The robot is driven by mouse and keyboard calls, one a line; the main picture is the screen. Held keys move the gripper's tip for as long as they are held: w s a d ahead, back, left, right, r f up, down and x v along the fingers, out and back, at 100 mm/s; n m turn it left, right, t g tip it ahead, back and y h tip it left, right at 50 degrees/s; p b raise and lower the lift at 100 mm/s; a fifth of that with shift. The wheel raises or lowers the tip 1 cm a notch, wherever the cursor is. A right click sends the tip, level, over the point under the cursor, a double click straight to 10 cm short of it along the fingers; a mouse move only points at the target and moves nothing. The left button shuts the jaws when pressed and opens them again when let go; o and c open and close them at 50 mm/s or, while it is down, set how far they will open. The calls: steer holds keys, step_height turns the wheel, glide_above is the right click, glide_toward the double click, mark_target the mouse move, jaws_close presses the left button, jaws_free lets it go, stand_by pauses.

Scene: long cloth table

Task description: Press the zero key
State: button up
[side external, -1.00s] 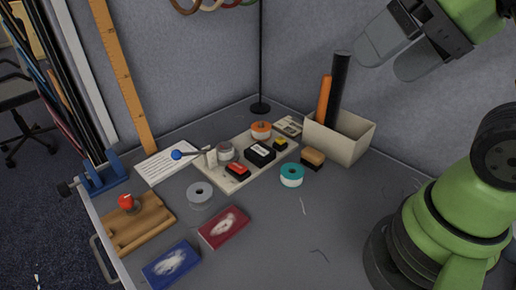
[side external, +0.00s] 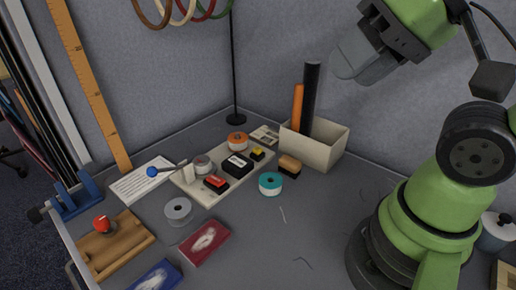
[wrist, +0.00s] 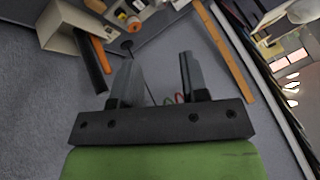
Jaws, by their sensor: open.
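A small beige device (side external: 265,134), perhaps a keypad or calculator, lies at the far right end of a pale tray in the side view. Its keys are too small to read, so I cannot make out a zero key. My gripper (side external: 350,63) is high in the air at the upper right, well above the table and apart from everything on it. In the wrist view my gripper (wrist: 157,76) has its two fingers spread with nothing between them.
A beige box (side external: 324,152) holds a black tube (side external: 311,95) and an orange tube (side external: 297,108) beside the device. The tray (side external: 206,197) carries several small items. A teal tape roll (side external: 270,183) stands in front. The table's front middle is mostly clear.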

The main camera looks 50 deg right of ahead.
jaws_close()
stand_by(1.4)
